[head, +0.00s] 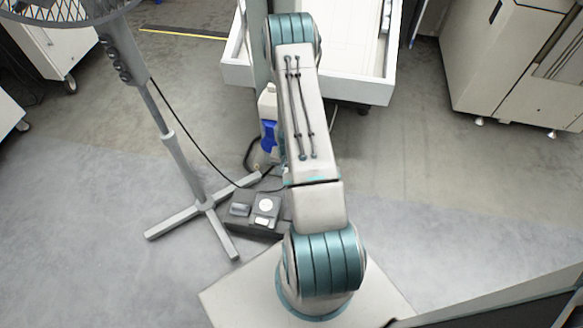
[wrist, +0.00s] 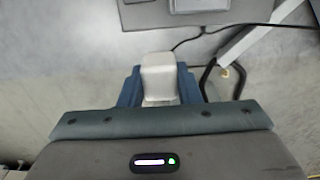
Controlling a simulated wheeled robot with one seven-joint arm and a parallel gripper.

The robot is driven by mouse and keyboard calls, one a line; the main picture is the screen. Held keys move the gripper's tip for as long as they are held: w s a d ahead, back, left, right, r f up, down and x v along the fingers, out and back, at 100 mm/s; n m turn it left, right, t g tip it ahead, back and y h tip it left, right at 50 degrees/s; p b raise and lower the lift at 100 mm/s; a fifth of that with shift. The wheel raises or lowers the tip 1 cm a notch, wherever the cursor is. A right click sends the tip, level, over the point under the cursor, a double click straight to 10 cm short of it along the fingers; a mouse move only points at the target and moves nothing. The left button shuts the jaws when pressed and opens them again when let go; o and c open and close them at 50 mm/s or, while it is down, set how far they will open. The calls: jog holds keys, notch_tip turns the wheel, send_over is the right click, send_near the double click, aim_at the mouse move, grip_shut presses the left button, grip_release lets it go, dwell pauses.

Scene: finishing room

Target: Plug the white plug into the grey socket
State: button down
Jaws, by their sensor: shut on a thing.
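The white plug (wrist: 159,78) is between the blue-grey fingers of my gripper (wrist: 160,72) in the wrist view. My gripper is shut on it. A dark grey box with lighter panels, which looks like the grey socket unit (head: 231,223), lies on the floor left of my arm in the head view. Its edge shows at the top of the wrist view (wrist: 145,16), with a gap in the picture between it and the plug. My arm hides the gripper and plug in the head view. The plug's contact end cannot be made out.
A fan on a cross-shaped stand (head: 178,160) stands left of the socket unit, its foot close by. A black cable (head: 190,138) runs from it toward the unit. A white and blue bottle (head: 268,132) stands behind. A white cart (head: 350,88) is farther back. Floor at right is clear.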

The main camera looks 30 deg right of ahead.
jog(key=b, duration=0.2)
send_near(266, 205)
jog(key=shift+d+r, duration=0.15)
jog(key=shift+d, duration=1)
jog(key=shift+a+f, duration=0.2)
jog(key=shift+a, duration=0.4)
jog(key=shift+a+f, duration=0.2)
jog(key=shift+a, duration=0.35)
dwell(0.5)
jog(key=shift+f+b, duration=2.1)
jog(key=shift+f, duration=0.3)
jog(key=shift+f+b, duration=0.55)
jog(key=shift+f, duration=0.1)
jog(key=c, duration=1.8)
grip_release()
jog(key=shift+o, duration=0.2)
jog(key=o, duration=1.4)
jog(key=shift+c, duration=0.2)
